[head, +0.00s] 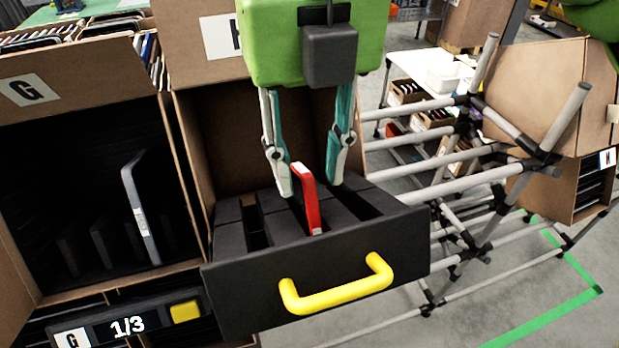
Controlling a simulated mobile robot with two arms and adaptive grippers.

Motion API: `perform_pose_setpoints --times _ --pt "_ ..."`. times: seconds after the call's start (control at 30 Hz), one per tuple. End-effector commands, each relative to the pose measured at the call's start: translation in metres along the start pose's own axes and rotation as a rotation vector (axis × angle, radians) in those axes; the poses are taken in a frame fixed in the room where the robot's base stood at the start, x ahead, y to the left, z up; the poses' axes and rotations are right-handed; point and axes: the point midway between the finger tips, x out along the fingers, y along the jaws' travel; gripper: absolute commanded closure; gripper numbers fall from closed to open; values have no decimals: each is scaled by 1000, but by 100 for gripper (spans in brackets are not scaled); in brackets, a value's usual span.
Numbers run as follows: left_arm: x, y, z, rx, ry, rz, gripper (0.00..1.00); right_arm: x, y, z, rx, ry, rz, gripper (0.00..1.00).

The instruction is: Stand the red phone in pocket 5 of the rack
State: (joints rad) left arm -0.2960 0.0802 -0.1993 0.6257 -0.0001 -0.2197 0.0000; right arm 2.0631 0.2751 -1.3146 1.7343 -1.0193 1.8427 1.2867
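The red phone (308,203) stands nearly upright in a slot of the black rack (230,250), a pulled-out drawer-like insert with several slots. The phone's upper part shows above the slot; its lower part is hidden. I cannot read any pocket number. My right gripper (310,190) points down from above, with its two fingers on either side of the phone. A gap shows between the phone and each finger, so it looks open and not touching. My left gripper is not in view.
A yellow handle (336,285) is on the rack's front. Carton G (65,75) at left holds a leaning grey device (140,210); a 1/3 display (128,326) is below. A grey pipe frame (470,180) stands at right, with cartons beyond.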

Motion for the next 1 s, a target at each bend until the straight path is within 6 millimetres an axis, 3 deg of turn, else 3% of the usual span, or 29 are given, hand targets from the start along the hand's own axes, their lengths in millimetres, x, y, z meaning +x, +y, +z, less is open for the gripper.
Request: perform_pose_setpoints --times 0.3,0.63,0.67,0.77,1.0 --pt "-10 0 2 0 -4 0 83 36 0 0 0 1 1 70" --pt "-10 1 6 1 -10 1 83 40 0 0 0 0 2 70" --pt "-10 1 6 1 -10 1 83 40 0 0 0 0 2 73" --pt "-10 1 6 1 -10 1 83 40 0 0 0 0 2 99" --pt "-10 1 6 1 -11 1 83 40 0 0 0 -1 2 100"
